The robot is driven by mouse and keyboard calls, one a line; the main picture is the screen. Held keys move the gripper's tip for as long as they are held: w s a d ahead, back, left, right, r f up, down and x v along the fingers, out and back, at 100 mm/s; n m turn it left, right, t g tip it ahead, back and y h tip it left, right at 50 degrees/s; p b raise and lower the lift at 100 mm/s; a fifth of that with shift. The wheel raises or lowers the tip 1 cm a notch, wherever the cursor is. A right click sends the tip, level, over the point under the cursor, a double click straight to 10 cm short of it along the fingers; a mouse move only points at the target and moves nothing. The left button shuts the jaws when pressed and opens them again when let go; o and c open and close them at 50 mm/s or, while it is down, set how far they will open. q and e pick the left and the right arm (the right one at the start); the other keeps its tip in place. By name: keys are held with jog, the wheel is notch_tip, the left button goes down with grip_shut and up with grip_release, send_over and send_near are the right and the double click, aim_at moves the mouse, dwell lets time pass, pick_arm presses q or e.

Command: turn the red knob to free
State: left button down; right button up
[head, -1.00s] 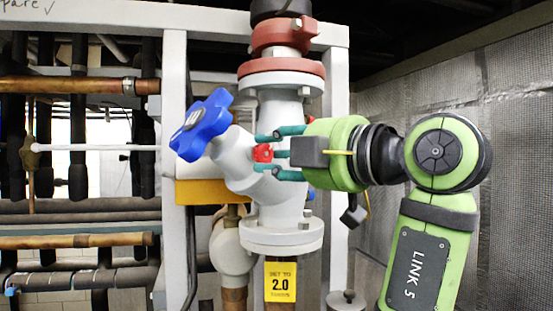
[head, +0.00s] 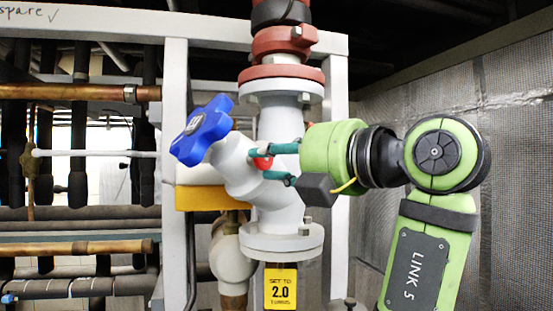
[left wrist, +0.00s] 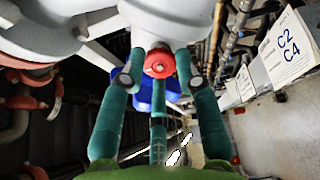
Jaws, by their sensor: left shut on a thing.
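The small red knob (head: 263,163) sits on the side of the white valve body (head: 275,208) in the head view. My left gripper (head: 270,165) reaches it from the right, with its teal fingers closed around the knob. In the left wrist view the red knob (left wrist: 159,64) shows between the fingertips of the left gripper (left wrist: 157,75), under the pale valve body. The fingers partly hide the knob in the head view. I cannot read its marking. My right gripper is not in view.
A blue handwheel (head: 201,130) sticks out at the valve's upper left. White frame posts (head: 176,110) stand beside the valve. A grey mesh-covered wall (head: 515,150) is at the right.

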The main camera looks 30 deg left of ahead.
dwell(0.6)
pick_arm(q)
jog(key=c, duration=0.9)
grip_release()
jog(key=shift+a, duration=0.15)
jog(key=v, duration=0.7)
jog(key=shift+d, duration=0.3)
